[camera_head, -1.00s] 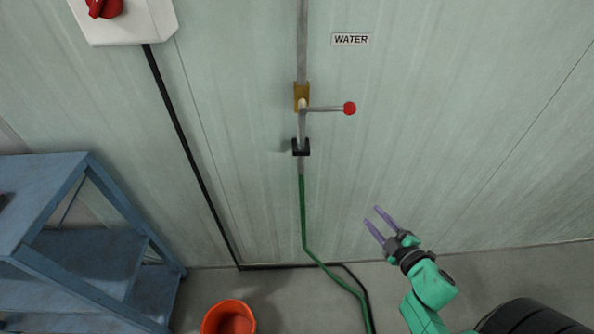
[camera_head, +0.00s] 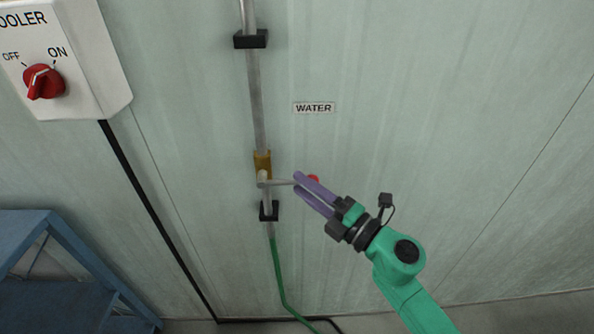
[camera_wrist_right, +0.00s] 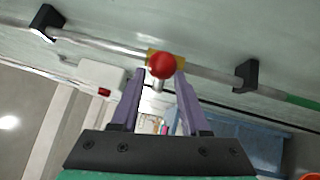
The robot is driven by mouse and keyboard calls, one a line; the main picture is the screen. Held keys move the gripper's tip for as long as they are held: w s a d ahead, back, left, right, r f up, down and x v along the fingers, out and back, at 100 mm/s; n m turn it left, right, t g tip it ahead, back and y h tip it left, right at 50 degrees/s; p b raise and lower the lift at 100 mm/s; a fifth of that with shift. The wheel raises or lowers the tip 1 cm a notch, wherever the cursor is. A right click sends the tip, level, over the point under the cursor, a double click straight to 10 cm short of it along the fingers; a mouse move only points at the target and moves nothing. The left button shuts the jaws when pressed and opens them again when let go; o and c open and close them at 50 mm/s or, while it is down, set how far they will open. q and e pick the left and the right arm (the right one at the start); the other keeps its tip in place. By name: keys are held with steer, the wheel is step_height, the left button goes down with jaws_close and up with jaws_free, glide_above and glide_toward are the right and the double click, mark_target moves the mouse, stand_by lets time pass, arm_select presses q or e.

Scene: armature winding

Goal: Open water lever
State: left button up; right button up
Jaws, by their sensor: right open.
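The water lever is a thin grey rod (camera_head: 280,183) that sticks out to the right from a brass valve (camera_head: 262,163) on a vertical wall pipe. Its red ball end (camera_head: 314,179) shows partly behind my right gripper's fingers. My right gripper (camera_head: 298,185) is open at the lever's outer end, with its purple fingers pointing left. In the right wrist view the red ball (camera_wrist_right: 161,65) appears between the fingertips (camera_wrist_right: 158,76), in front of the brass valve. I cannot tell whether the fingers touch the lever. My left gripper is not in view.
A WATER label (camera_head: 314,107) is on the wall above the lever. A cooler switch box (camera_head: 85,85) with a red knob is at the upper left. A blue shelf (camera_head: 30,230) stands at the lower left. A green hose (camera_head: 277,270) hangs below the pipe.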

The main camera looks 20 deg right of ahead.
steer(key=shift+x, duration=1.25)
steer(key=shift+s, duration=0.1)
jaws_close()
stand_by(0.3)
